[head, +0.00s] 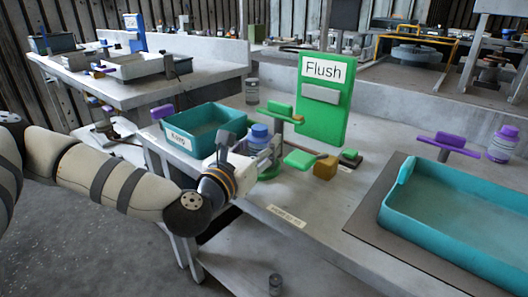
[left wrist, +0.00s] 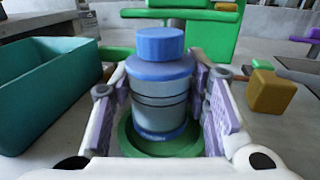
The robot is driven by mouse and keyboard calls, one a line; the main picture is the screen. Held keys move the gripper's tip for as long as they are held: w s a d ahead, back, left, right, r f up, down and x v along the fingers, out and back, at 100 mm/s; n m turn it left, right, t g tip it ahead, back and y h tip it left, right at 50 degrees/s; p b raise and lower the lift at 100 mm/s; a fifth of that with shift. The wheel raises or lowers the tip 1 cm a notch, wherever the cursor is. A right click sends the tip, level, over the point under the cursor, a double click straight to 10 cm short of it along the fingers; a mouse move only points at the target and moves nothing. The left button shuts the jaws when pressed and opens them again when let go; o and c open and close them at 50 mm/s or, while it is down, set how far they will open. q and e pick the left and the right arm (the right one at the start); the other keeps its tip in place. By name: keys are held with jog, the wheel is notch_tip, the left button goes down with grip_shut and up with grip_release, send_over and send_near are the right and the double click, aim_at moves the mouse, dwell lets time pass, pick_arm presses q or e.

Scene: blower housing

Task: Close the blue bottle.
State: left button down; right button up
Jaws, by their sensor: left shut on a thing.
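The blue bottle (head: 259,133) stands upright on the table beside the teal tray in the head view. In the left wrist view the bottle (left wrist: 160,98) has a grey label band and stands in a round green holder (left wrist: 125,140). A blue cap (left wrist: 160,42) sits on its top; I cannot tell how tightly. My left gripper (head: 256,150) has its pale fingers on both sides of the bottle's body and is shut on it. My right gripper is not in view.
A teal tray (head: 190,150) stands left of the bottle, and a larger teal tray (head: 440,252) stands at the right. A green "Flush" panel (head: 323,118) rises behind. A yellow block (head: 325,168) and a green paddle (head: 300,159) lie right of the bottle. A purple bottle (head: 503,145) stands far right.

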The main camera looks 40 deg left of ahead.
pick_arm(q)
jog(key=shift+s+d+f, duration=0.1)
jog(key=shift+s+d, duration=0.05)
jog(key=shift+s, duration=0.05)
jog(key=shift+f, duration=0.15)
jog(key=c, duration=1.3)
grip_release()
jog(key=shift+f, duration=0.1)
jog(key=o, duration=0.4)
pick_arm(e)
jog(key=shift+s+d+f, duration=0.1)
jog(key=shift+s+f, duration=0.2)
